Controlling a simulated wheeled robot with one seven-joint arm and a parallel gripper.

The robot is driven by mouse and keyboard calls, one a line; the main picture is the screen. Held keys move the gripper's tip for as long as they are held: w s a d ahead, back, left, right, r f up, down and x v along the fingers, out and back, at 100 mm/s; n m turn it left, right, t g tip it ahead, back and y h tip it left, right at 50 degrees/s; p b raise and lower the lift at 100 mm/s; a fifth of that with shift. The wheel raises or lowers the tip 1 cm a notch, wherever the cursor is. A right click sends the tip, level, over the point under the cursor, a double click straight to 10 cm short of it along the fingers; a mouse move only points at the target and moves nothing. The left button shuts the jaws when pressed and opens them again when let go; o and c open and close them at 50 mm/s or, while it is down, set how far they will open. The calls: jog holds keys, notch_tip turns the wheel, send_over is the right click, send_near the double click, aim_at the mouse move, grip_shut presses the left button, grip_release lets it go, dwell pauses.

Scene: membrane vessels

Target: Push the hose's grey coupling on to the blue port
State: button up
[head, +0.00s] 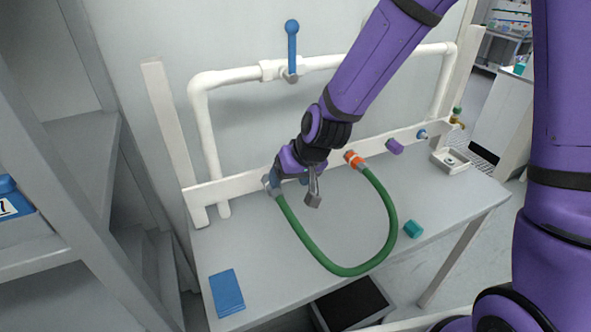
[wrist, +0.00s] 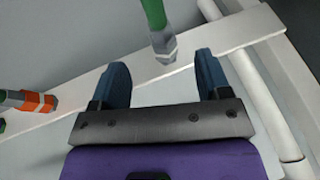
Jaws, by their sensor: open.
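The green hose (head: 345,270) loops over the table. Its grey coupling (head: 271,184) is at the left end of the white rail, partly hidden by my gripper in the head view. In the wrist view the grey coupling (wrist: 164,46) lies against the rail, beyond the gap between my fingertips. My gripper (head: 286,178) is open, with its blue fingers (wrist: 163,68) apart and nothing held. The hose's other end meets an orange fitting (head: 354,159) on the rail. A small blue port (head: 421,134) is farther right on the rail.
A purple port (head: 395,146) sits between the orange fitting and the blue port. A blue-handled valve (head: 291,45) stands on the white pipe behind. A blue booklet (head: 226,292) and teal block (head: 413,229) lie on the table. A grey shelf (head: 75,150) is at left.

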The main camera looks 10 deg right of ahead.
aim_at(280, 193)
jog(key=shift+x, duration=3.75)
jog(key=shift+c, duration=0.4)
jog(key=c, duration=1.1)
jog(key=shift+s+d, duration=0.25)
jog(key=shift+s, duration=0.65)
jog(key=shift+s+d, duration=0.2)
jog(key=shift+s, duration=0.7)
jog(key=shift+s+d, duration=0.25)
jog(key=shift+s, duration=0.65)
